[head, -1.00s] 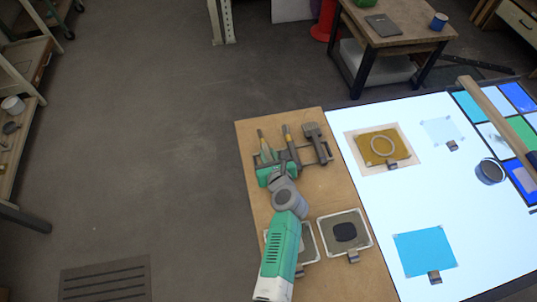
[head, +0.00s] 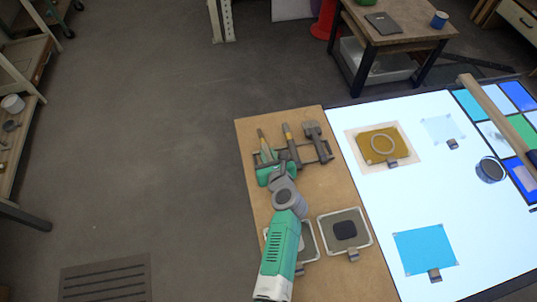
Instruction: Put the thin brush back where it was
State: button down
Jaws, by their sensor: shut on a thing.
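The thin brush (head: 262,139) is at the left end of the dark rack (head: 304,164) at the back of the wooden board. It stands nearly upright, leaning slightly left. My gripper (head: 266,158) is at this brush, shut on it. My green and grey wrist hides the brush's lower part, so I cannot tell whether it is seated in the rack. Another brush (head: 288,135) with a yellow-orange band and a wide dark brush (head: 312,131) stand in the rack to the right.
Two square trays stand at the front of the board; the right one (head: 326,245) holds a dark pad (head: 345,230). A bright light table (head: 380,205) on the right bears a yellow pane (head: 378,143), a blue pane (head: 424,250) and a round pot (head: 490,171).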

jog(key=shift+f, duration=0.1)
jog(key=c, duration=1.2)
grip_release()
jog(key=p+v, duration=0.4)
jog(key=v, duration=0.4)
jog(key=shift+p, duration=0.3)
jog(key=shift+f, duration=0.1)
jog(key=shift+w, duration=0.1)
